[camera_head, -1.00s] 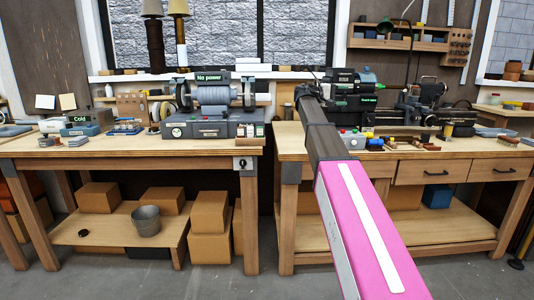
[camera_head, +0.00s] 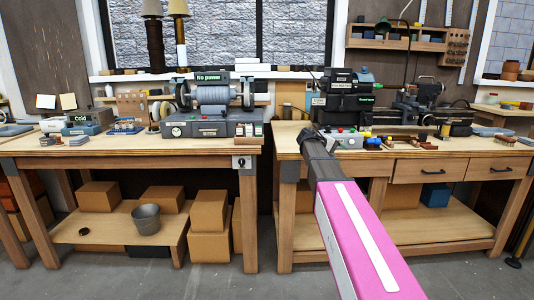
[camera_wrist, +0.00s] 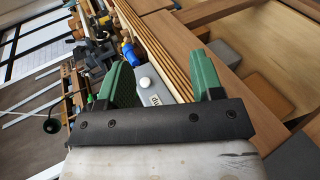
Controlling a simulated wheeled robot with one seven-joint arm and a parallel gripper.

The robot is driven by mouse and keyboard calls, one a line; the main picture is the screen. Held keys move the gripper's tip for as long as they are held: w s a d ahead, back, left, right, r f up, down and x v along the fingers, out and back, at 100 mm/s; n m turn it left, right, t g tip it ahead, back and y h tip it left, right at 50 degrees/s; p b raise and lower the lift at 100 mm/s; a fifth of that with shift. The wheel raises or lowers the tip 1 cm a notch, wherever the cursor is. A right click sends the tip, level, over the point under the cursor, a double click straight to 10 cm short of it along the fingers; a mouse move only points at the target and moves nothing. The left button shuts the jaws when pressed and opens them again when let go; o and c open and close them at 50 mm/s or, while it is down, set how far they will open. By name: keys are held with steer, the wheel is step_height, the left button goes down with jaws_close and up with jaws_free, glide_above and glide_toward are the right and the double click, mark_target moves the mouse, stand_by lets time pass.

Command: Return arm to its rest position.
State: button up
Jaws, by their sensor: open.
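My arm, with a pink and white link, reaches from the bottom right of the head view toward the gap between the two benches. Its dark end part hangs in front of the left end of the right bench (camera_head: 400,152), and my gripper's fingers cannot be made out there. In the wrist view my gripper (camera_wrist: 160,82) shows two green fingers set wide apart with nothing held between them. Beyond the fingers, the wrist view shows a light grey box with a label (camera_wrist: 152,85) and the bench edge, turned sideways.
The left bench (camera_head: 130,145) carries a grinder-like machine (camera_head: 212,110) marked "No power". The right bench holds a lathe (camera_head: 430,107) and a control box with coloured buttons (camera_head: 343,138). Cardboard boxes (camera_head: 209,225) and a bucket (camera_head: 146,219) sit below. The floor in front is clear.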

steer(key=s+a+f+y, duration=0.3)
steer(key=s+f, duration=0.4)
steer(key=f, duration=0.4)
steer(key=s+a+f+y, duration=0.2)
steer(key=s+f+y, duration=0.2)
steer(key=s+f, duration=0.55)
steer(key=s+a+f+m+g+y, duration=0.1)
steer(key=s+a+f+y, duration=0.1)
steer(key=s+f, duration=0.4)
steer(key=s+a+f+m+g+y, duration=0.1)
steer(key=s+a+f+y, duration=0.2)
steer(key=s+a+f, duration=0.2)
step_height(320, 180, down, 2)
steer(key=shift+s+a+f, duration=0.2)
steer(key=shift+s+a, duration=0.1)
steer(key=shift+s, duration=0.15)
